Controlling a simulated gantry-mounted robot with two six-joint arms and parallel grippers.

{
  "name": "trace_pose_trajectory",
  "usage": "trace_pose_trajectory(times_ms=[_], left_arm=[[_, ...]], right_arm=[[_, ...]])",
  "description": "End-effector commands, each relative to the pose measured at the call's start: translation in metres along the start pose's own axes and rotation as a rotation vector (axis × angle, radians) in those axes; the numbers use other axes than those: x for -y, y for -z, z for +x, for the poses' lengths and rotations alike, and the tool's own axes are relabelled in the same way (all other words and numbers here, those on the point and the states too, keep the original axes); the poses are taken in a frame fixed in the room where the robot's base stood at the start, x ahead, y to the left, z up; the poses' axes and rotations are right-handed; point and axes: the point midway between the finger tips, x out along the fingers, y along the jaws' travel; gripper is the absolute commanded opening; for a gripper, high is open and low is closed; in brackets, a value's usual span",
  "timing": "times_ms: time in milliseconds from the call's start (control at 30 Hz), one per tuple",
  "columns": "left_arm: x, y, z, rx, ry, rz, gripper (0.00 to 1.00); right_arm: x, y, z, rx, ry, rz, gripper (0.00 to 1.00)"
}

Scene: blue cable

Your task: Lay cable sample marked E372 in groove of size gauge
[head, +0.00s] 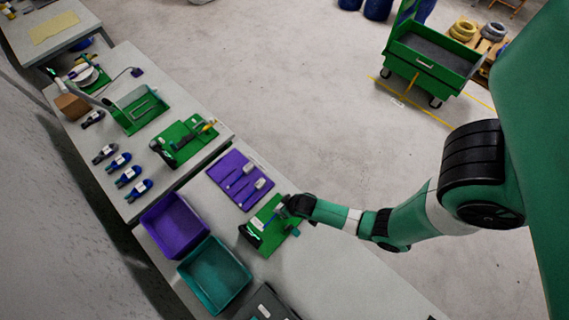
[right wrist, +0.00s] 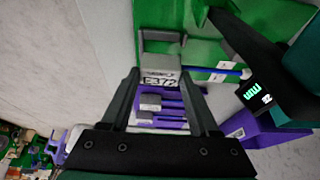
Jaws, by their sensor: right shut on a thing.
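My right gripper (head: 284,209) is over the green board (head: 268,241) on the near table. In the right wrist view its fingers (right wrist: 160,78) are shut on the grey block (right wrist: 160,66) of the cable sample, whose white label reads E372. A blue cable (right wrist: 217,66) runs from the block to the right, over the green board, toward a dark gauge (right wrist: 240,42) with a lit green display. The cable's far end meets or passes by the gauge; I cannot tell whether it lies in the groove. The gauge (head: 250,236) looks small in the head view. My left gripper is out of view.
A purple tray (head: 225,168) with other grey-ended samples lies beside the green board. A purple bin (head: 150,217) and a teal bin (head: 193,266) stand to the left. A dark case (head: 262,304) lies at the bottom. The table right of the board is clear.

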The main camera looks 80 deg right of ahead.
Motion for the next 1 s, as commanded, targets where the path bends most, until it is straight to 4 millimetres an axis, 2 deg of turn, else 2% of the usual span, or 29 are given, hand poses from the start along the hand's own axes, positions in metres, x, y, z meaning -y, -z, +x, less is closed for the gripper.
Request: trace_pose_trajectory(times_ms=[1000], left_arm=[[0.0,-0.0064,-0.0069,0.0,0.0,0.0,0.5]], right_arm=[[0.0,-0.004,0.0098,0.0,0.0,0.0,0.04]])
